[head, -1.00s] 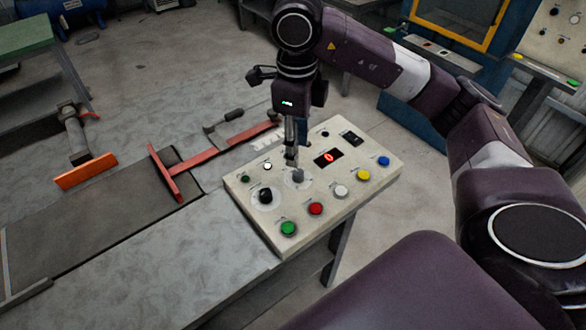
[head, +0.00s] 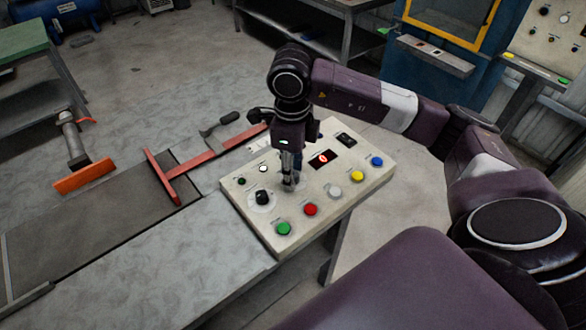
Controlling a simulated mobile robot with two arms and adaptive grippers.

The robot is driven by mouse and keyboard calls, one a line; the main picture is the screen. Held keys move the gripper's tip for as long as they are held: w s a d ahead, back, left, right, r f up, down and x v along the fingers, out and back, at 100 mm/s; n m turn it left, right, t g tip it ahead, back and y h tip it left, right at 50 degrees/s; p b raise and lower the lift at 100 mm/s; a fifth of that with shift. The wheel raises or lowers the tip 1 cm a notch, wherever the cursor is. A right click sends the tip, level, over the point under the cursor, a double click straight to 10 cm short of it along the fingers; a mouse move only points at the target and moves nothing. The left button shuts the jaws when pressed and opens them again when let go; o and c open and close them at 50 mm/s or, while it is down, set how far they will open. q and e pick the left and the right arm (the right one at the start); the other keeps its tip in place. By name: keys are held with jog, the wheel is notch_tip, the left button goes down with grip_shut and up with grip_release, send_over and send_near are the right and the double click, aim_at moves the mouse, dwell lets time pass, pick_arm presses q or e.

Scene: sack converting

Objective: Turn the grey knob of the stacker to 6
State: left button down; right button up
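The control panel (head: 327,205) is a cream box with buttons, knobs and a small display (head: 323,159) that shows a red digit, seemingly 0. My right gripper (head: 288,186) points down at the panel's middle, over the place of the grey knob. Its fingers hide nearly all of that knob, so I cannot tell whether they touch it or are closed on it. A black knob (head: 262,198) on a pale dial sits just left of the fingers. My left gripper is not in view.
Green (head: 283,228), red (head: 310,209), white (head: 334,191), yellow (head: 357,175) and blue (head: 376,161) buttons line the panel's near edge. A red T-shaped bar (head: 173,178) lies on the bench left of the panel. The bench's near left part is clear.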

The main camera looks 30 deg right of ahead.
grip_shut()
